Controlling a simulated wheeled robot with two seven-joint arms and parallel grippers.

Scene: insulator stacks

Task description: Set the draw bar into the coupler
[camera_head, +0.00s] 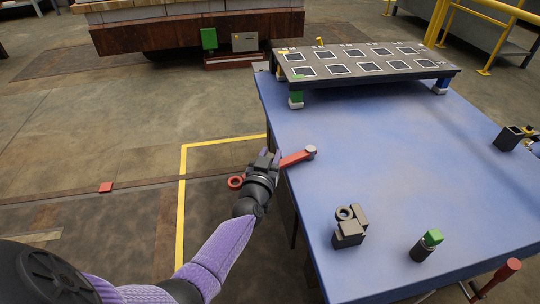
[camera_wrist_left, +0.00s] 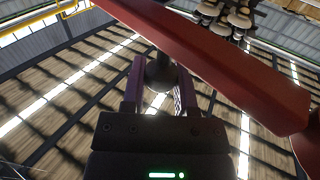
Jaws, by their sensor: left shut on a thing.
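The draw bar, a red bar (camera_head: 294,159) with a grey round end and a red ring at the other end, is held by my left gripper (camera_head: 270,156) beside the table's left edge. Its grey end reaches over the table edge and the ring lies left of the gripper, over the floor. In the left wrist view the red bar (camera_wrist_left: 215,58) crosses diagonally at the fingers of my left gripper (camera_wrist_left: 158,78), which is shut on it. A dark grey block with an upright ring (camera_head: 348,236) stands on the table; I cannot tell whether it is the coupler.
The blue table (camera_head: 400,160) has much clear surface. A raised dark rack with white-framed squares (camera_head: 370,62) stands at its far end. Insulator stacks (camera_wrist_left: 225,18) show in the wrist view.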

